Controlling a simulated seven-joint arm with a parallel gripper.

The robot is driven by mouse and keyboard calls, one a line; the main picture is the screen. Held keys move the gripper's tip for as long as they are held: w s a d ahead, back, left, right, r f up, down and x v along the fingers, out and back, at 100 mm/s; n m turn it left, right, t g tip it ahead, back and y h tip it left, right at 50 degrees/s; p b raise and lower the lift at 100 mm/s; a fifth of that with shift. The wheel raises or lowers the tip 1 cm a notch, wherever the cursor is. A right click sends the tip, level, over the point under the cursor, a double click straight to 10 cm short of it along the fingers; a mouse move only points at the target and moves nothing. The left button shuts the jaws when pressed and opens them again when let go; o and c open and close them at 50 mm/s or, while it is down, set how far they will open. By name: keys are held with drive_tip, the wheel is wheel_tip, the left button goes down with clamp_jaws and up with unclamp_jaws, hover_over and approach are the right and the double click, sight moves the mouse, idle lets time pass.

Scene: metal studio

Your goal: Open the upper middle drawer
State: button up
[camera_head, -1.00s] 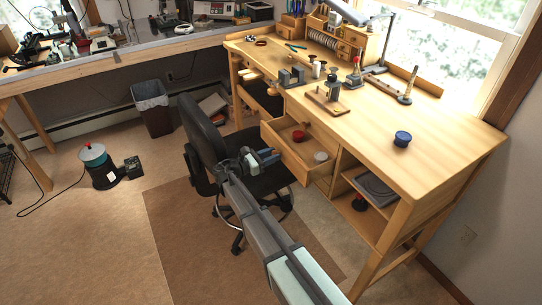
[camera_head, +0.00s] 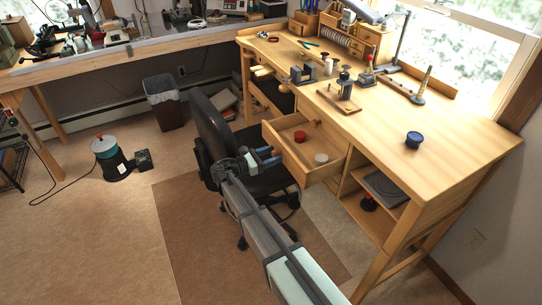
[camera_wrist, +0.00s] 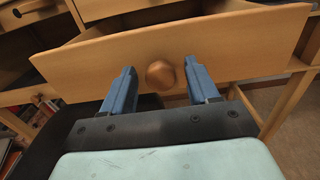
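The upper middle drawer (camera_head: 284,156) of the wooden workbench is pulled out, and its inside shows. It holds a red-lidded jar (camera_head: 300,136) and a pale round container (camera_head: 321,158). My gripper (camera_head: 272,156) is at the drawer's front in the head view. In the wrist view the drawer front (camera_wrist: 235,50) has a round copper-coloured knob (camera_wrist: 160,74). The blue fingers of my gripper (camera_wrist: 160,88) stand apart on either side of the knob, with gaps showing on both sides. In the head view the knob is hidden by my gripper.
A black office chair (camera_head: 213,127) stands close to the left of my gripper. The bench top (camera_head: 455,130) carries a blue-lidded jar (camera_head: 413,140) and several tools. Open shelves (camera_head: 362,217) are right of the drawer.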

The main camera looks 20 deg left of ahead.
wheel_tip(320, 180, up, 10)
idle(0.7)
drive_tip(key=shift+o, duration=0.2)
wheel_tip(320, 180, up, 5)
drive_tip(key=s+a+m+t+y, duration=0.2)
drive_tip(key=s+m+y, duration=0.1)
drive_tip(key=s+m, duration=0.4)
drive_tip(key=s+a+m+t+y, duration=0.2)
drive_tip(key=s+a+m+y, duration=0.1)
drive_tip(key=s+m, duration=0.35)
wheel_tip(320, 180, down, 16)
drive_tip(key=r, duration=0.1)
drive_tip(key=x, duration=1.3)
drive_tip(key=shift+w+d+f, duration=0.15)
drive_tip(key=shift+w+f, duration=0.05)
drive_tip(key=shift+f, duration=0.05)
drive_tip(key=shift+c, duration=0.4)
clamp_jaws()
